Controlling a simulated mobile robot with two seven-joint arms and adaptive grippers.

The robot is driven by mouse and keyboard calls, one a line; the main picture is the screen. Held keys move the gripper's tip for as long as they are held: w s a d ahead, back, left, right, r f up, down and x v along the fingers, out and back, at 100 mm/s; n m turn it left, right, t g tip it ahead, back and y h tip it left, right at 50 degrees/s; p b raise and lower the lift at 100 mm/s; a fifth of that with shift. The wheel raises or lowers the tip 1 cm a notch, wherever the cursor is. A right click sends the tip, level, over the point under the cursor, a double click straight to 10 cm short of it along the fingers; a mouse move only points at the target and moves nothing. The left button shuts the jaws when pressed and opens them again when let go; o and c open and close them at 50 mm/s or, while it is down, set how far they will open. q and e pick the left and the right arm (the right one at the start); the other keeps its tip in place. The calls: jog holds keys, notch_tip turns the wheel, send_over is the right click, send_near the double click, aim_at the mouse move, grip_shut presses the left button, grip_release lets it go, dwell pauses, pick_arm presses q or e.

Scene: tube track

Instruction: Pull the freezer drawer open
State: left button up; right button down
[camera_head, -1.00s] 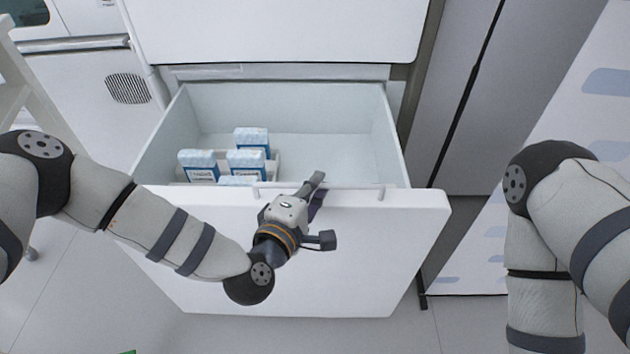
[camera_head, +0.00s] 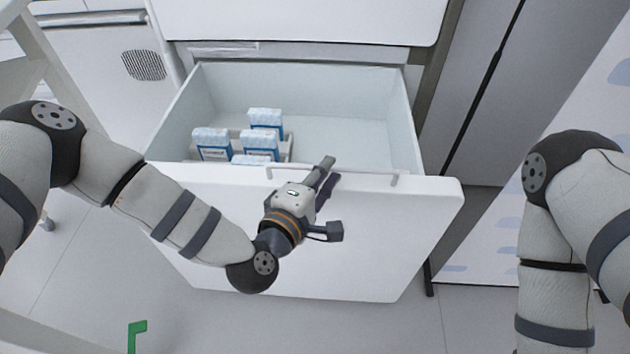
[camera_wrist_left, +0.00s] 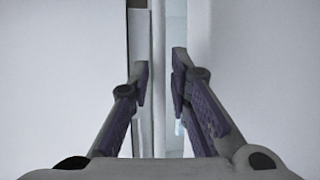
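The white freezer drawer (camera_head: 335,238) is pulled far out of the freezer body, and its pale inside shows from above. A thin white handle bar (camera_head: 380,175) runs along the top of the drawer front. My left gripper (camera_head: 325,172) is at the middle of this bar, its fingers close together. The gripper hides part of the bar. My right arm shows at the right; its gripper is out of view.
Several blue-and-white boxes (camera_head: 265,122) stand in a rack inside the drawer, at the left. A tall grey cabinet (camera_head: 545,75) stands right of the freezer. A green object (camera_head: 137,335) shows low at the left. Floor in front of the drawer is clear.

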pick_arm(q)
jog(key=v, duration=1)
jog(key=shift+s, duration=0.1)
